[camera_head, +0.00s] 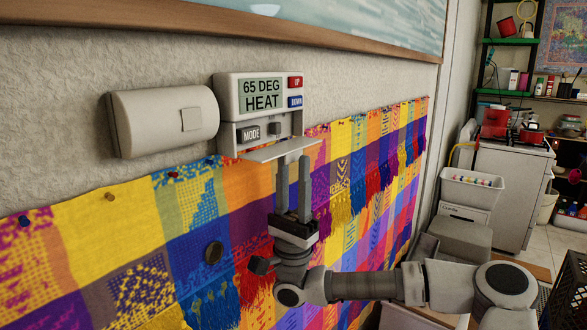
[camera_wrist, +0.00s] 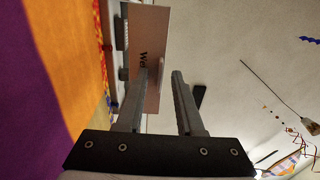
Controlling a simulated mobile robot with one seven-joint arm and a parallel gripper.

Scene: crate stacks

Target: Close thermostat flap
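The white thermostat (camera_head: 262,100) is on the wall, its screen reading "65 DEG HEAT". Its flap (camera_head: 268,151) is open, sticking out from the bottom edge about level, with the MODE button uncovered above it. In the wrist view the flap (camera_wrist: 150,30) is a pale pinkish panel with partly hidden dark lettering. My gripper (camera_head: 293,158) points up from below, its tips by the flap's right part. Its two fingers are apart with nothing between them. In the wrist view the left fingertip overlaps the flap and the right one is near its outer edge. Contact cannot be told.
A beige box (camera_head: 160,120) is on the wall left of the thermostat. A colourful woven cloth (camera_head: 220,215) is pinned to the wall below. A framed picture (camera_head: 330,40) hangs above. A white bin (camera_head: 470,188) and shelves stand at the right.

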